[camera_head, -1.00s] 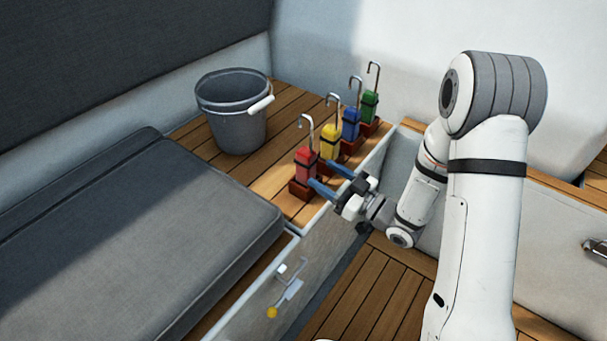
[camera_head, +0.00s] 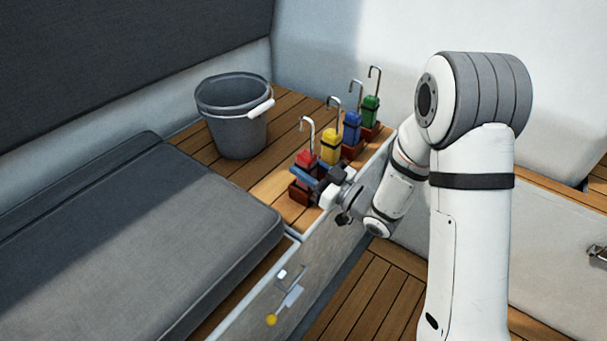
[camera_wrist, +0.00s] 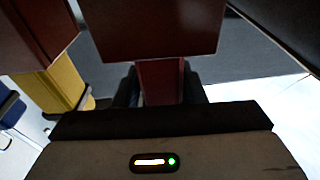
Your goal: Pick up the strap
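Several coloured straps with bent metal hooks stand upright in dark red holders along the edge of the wooden bench. The red strap (camera_head: 305,158) is nearest, then the yellow strap (camera_head: 331,146), the blue strap (camera_head: 351,128) and the green strap (camera_head: 371,109). My gripper (camera_head: 303,174) is at the red strap, just above its holder (camera_head: 301,194). In the wrist view the red strap (camera_wrist: 160,82) is between my two fingers, one close on each side. I cannot tell whether they touch it. The yellow strap (camera_wrist: 62,85) is to the left there.
A grey bucket (camera_head: 232,125) with a white-gripped handle stands on the bench behind the straps. A dark grey cushion (camera_head: 150,235) fills the left. The wooden floor (camera_head: 365,295) below is clear.

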